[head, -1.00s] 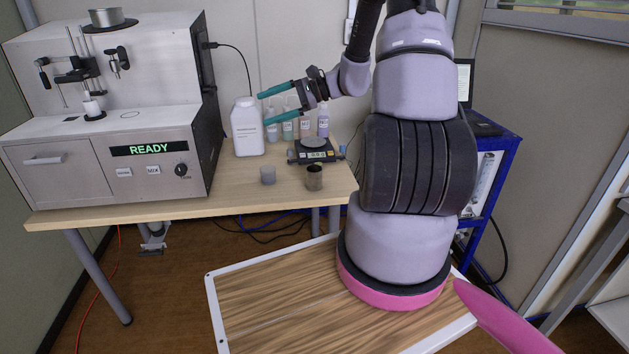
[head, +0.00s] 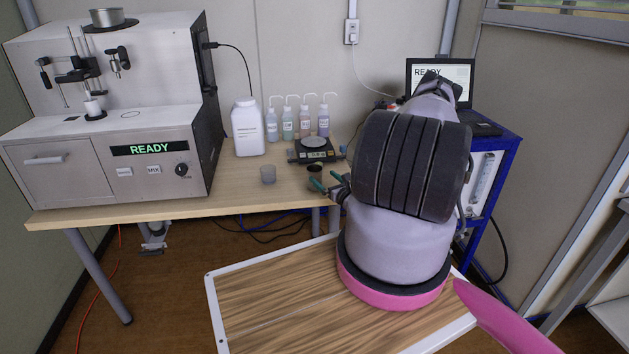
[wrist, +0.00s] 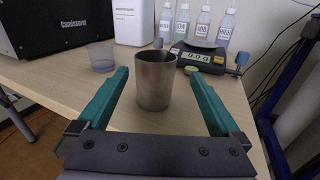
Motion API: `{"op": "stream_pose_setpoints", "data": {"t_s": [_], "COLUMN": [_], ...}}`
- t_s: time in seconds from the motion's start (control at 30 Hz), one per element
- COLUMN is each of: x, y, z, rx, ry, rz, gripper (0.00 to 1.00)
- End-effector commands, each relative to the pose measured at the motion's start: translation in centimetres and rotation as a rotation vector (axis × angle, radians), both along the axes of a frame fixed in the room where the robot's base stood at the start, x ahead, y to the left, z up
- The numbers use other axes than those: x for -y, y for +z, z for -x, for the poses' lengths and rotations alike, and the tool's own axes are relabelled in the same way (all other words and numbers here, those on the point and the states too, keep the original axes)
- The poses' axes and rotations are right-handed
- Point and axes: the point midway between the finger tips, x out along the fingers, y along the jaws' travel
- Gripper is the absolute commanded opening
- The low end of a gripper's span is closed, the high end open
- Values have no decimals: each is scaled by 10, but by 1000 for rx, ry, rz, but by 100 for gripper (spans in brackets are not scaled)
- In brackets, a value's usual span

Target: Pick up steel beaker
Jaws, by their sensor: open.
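The steel beaker (wrist: 155,82) stands upright on the table near its front right edge. In the wrist view it is a dull grey metal cup, between the two teal fingers and a little beyond their reach at the far side. My gripper (wrist: 160,88) is open, with one finger on each side of the beaker and visible gaps to both. In the head view my gripper (head: 327,186) is low at the table edge, and it partly hides the beaker (head: 314,169).
A translucent cup (head: 268,175) stands left of the beaker. A scale (head: 313,152) is behind it, with several wash bottles (head: 288,125) and a white jug (head: 247,128) further back. The analyser (head: 150,160) fills the table's left side.

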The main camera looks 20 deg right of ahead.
Motion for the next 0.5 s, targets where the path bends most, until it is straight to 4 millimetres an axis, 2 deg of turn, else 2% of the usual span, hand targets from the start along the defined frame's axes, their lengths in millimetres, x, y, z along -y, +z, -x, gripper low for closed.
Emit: {"op": "stream_pose_setpoints", "data": {"t_s": [0.13,0.37,0.5], "x": [-4,-7,-13], "y": [1,1,0], "z": [-26,-44,-63], "rx": [3,2,3], "ry": [3,3,4], "rz": [3,1,1], "gripper": [100,100,100]}}
